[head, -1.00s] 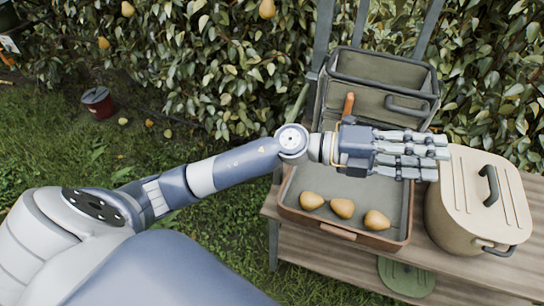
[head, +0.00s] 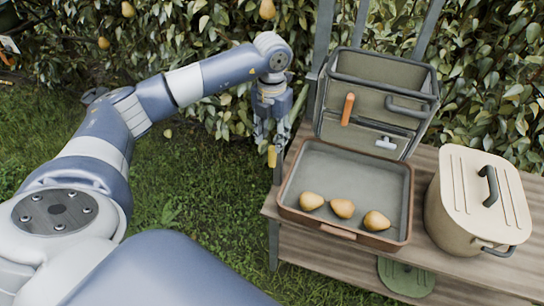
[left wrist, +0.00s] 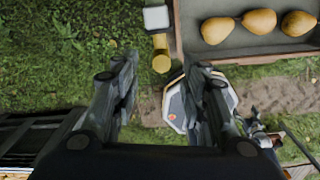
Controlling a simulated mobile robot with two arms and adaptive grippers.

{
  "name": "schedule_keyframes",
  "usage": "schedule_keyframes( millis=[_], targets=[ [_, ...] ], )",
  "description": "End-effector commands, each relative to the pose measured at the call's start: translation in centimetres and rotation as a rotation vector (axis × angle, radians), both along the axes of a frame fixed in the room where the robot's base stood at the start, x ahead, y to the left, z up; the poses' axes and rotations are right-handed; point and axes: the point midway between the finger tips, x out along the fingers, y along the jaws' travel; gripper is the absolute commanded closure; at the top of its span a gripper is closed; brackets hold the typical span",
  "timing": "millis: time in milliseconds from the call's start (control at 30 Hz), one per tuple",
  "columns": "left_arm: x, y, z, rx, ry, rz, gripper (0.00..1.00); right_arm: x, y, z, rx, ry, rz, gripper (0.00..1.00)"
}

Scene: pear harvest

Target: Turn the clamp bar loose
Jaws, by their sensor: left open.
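A short yellow bar (head: 272,156) shows at the left edge of the wooden bench, below my left gripper (head: 270,138). I take it for the clamp bar, but its mount is mostly hidden. In the left wrist view the yellow bar (left wrist: 161,55) lies beside a pale square block (left wrist: 156,18), near the case's corner. There my left gripper (left wrist: 163,70) has its fingers apart on either side of the bar's line. The gripper points down and is empty; whether it touches the bar I cannot tell. My right gripper is not in view.
An open brown case (head: 400,236) holding three pears (head: 342,208) stands on the bench (head: 480,270). Its raised lid (head: 360,68) carries an orange-handled tool (head: 348,108). A cream lidded pot (head: 450,215) stands right of it. A leafy hedge (head: 190,50) rises close behind.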

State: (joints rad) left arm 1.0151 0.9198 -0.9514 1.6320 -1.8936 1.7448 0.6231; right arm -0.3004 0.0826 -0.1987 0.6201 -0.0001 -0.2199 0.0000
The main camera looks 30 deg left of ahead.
Motion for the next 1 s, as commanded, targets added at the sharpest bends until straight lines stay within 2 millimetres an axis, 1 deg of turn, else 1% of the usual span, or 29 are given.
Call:
schedule_keyframes(
  millis=[33,200,300,400,500,600,867,967,1000],
  targets=[
    [-0.2,0.0,-1.0,0.000,0.006,-0.001,0.60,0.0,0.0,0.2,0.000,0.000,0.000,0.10],
    [-0.1,-0.1,-4.3,-0.002,0.005,-0.001,0.60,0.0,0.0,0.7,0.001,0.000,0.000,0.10],
    [-0.1,-0.1,-6.0,-0.003,0.005,-0.002,0.60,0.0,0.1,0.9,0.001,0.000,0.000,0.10],
    [-0.1,-0.1,-7.4,-0.003,0.002,-0.002,0.60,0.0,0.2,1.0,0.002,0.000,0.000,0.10],
    [-0.1,-0.1,-8.3,-0.003,0.002,-0.002,0.60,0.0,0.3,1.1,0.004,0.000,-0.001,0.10],
    [0.0,-0.1,-8.8,-0.004,0.000,-0.002,0.60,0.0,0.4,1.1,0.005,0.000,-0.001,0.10],
    [0.0,-0.1,-8.9,-0.004,0.000,-0.003,0.60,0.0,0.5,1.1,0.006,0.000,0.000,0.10],
    [0.0,-0.1,-8.9,-0.004,0.000,-0.003,0.80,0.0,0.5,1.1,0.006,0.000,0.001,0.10],
    [0.0,-0.1,-8.9,-0.004,0.000,-0.003,0.89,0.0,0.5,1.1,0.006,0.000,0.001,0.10]
  ],
)
